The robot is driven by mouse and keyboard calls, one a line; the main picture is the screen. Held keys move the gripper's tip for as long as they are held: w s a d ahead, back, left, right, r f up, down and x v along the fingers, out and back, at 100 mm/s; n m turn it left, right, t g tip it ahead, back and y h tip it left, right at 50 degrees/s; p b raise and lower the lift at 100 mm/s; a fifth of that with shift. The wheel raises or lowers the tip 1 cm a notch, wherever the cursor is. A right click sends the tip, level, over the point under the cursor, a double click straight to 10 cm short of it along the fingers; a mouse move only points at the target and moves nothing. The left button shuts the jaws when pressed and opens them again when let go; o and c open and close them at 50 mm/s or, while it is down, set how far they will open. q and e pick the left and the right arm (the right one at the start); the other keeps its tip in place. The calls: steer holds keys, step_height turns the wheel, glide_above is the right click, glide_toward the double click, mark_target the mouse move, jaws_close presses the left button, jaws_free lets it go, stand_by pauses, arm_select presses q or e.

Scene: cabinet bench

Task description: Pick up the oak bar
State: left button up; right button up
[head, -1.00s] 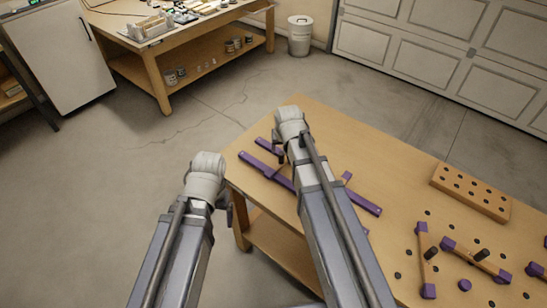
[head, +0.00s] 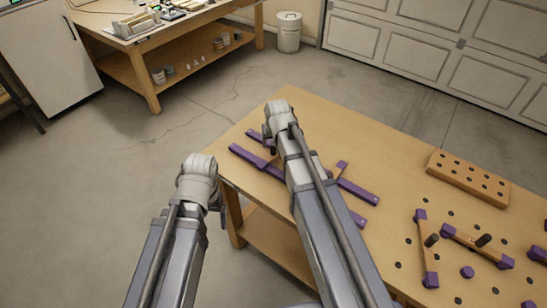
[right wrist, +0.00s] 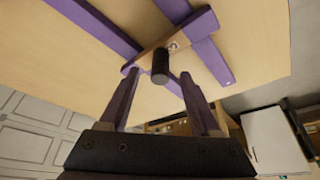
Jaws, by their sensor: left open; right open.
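In the right wrist view an oak-coloured bar (right wrist: 152,52) with a dark upright knob (right wrist: 160,68) lies across or beside long purple strips on the bench. My right gripper (right wrist: 158,75) is open, its fingers pointing toward the bar and knob, with nothing visibly gripped. In the head view my right gripper (head: 272,145) is over the far left of the bench, and my arm hides most of that bar. Two more oak bars with purple ends and dark knobs, one upright (head: 427,252) and one slanting (head: 475,245), lie at the right. My left gripper (head: 218,197) is open, left of the bench.
Long purple strips (head: 358,192) lie around my right arm. Another workbench (head: 150,62) and a bin (head: 289,32) stand behind.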

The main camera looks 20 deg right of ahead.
steer(key=b+x, duration=0.1)
steer(key=x, duration=0.1)
steer(key=shift+w+f, duration=0.15)
steer(key=shift+f, duration=0.1)
steer(key=shift+r, duration=0.1)
jaws_close()
stand_by(0.4)
